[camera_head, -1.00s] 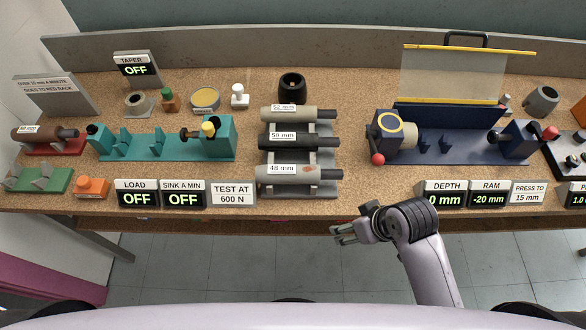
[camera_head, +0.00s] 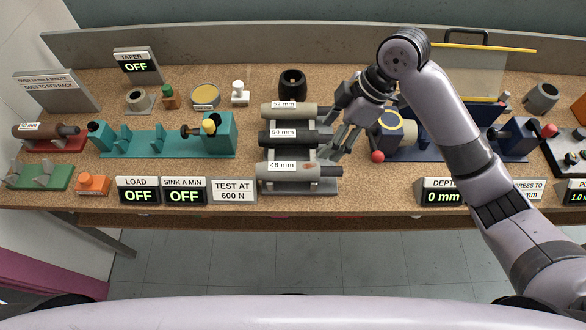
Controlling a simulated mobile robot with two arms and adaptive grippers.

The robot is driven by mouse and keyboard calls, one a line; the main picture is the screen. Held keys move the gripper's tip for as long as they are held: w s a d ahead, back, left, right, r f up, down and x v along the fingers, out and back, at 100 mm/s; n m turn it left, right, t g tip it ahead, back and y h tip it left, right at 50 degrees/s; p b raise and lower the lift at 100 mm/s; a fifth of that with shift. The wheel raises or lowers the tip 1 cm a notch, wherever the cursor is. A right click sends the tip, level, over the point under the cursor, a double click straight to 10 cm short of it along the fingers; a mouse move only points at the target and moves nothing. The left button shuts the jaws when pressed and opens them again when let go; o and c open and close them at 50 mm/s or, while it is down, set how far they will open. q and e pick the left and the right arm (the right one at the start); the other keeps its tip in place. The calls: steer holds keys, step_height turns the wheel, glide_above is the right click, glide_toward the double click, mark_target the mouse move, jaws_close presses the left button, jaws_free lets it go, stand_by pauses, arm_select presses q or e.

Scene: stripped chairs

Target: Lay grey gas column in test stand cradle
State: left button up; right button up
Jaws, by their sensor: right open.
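Three gas columns lie across a grey rack (camera_head: 330,188) in the middle of the bench. The back one, labelled 52 mm (camera_head: 280,112), is beige-grey; the middle one, labelled 50 mm (camera_head: 290,138), is black; the front one, labelled 48 mm (camera_head: 295,178), is grey with a reddish spot. The teal test stand (camera_head: 165,150) is to the left; its upright cradle supports (camera_head: 127,136) are empty. My open right gripper (camera_head: 338,152) is above the right ends of the columns and hides part of the rods. I cannot tell whether it touches them. My left gripper is not in view.
A dark blue press (camera_head: 510,135) stands to the right, partly behind my right arm. Display signs (camera_head: 183,191) line the front edge. A brown column (camera_head: 38,130) lies in a red rack at far left. A black cup (camera_head: 292,82) stands behind the columns.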

steer(key=p, duration=0.2)
glide_toward(298, 166)
steer(key=x, duration=0.6)
steer(key=shift+d+f, duration=0.25)
steer(key=shift+d, duration=0.05)
steer(key=p+x, duration=0.1)
steer(key=x, duration=0.1)
steer(key=p+x, duration=0.1)
steer(key=x, duration=0.2)
steer(key=shift+a+r, duration=0.2)
steer(key=shift+a, duration=0.2)
steer(key=shift+f, duration=0.2)
steer(key=shift+c, duration=0.4)
jaws_close()
